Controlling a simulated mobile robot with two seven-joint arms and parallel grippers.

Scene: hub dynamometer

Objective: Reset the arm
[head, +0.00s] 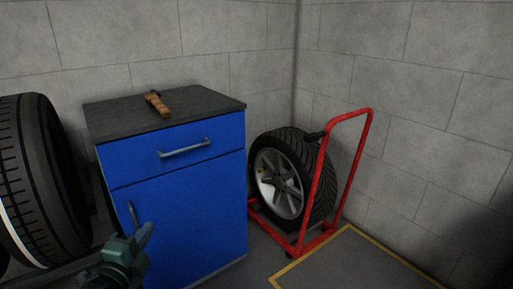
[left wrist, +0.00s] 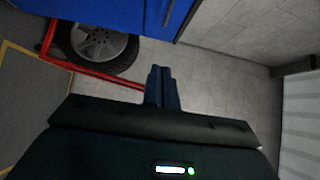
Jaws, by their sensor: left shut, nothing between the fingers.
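My left gripper (head: 144,234) shows at the lower left of the head view, in front of the blue cabinet's lower door. Its fingers are together with nothing between them. In the left wrist view the shut fingers (left wrist: 159,72) point up the picture, with the red trolley and wheel to their left. My right gripper is in neither view.
A blue cabinet (head: 190,205) with a dark top carries a wooden-handled tool (head: 158,103). A wheel (head: 283,180) sits on a red trolley (head: 318,190) in the corner. A large tyre (head: 40,180) stands at left. Yellow-lined floor (head: 350,265) lies at right, clear.

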